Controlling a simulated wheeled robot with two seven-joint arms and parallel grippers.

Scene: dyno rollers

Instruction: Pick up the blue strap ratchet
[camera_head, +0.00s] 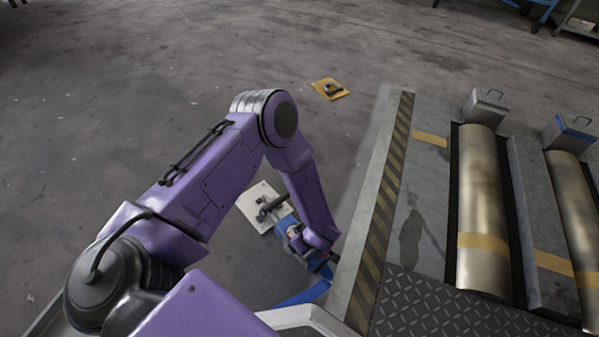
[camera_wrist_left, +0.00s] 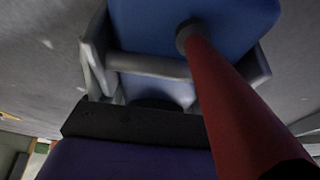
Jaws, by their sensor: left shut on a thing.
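The blue strap ratchet (camera_head: 287,224) is beside the edge of the roller platform, partly hidden by my left wrist in the head view. In the left wrist view the ratchet (camera_wrist_left: 235,18) shows blue plates, grey metal parts and a long red bar running toward the lower right. My left gripper (camera_head: 299,240) is shut on the ratchet. Its fingertips are hard to tell from the ratchet's grey metal parts. A blue strap (camera_head: 305,292) shows below the wrist. My right gripper is not in view.
The roller platform (camera_head: 372,240) with a striped edge and metal rollers (camera_head: 483,210) stands at the right. A white plate (camera_head: 250,194) with a dark part lies just behind the ratchet. An orange plate (camera_head: 341,94) lies farther back. The floor at the upper left is clear.

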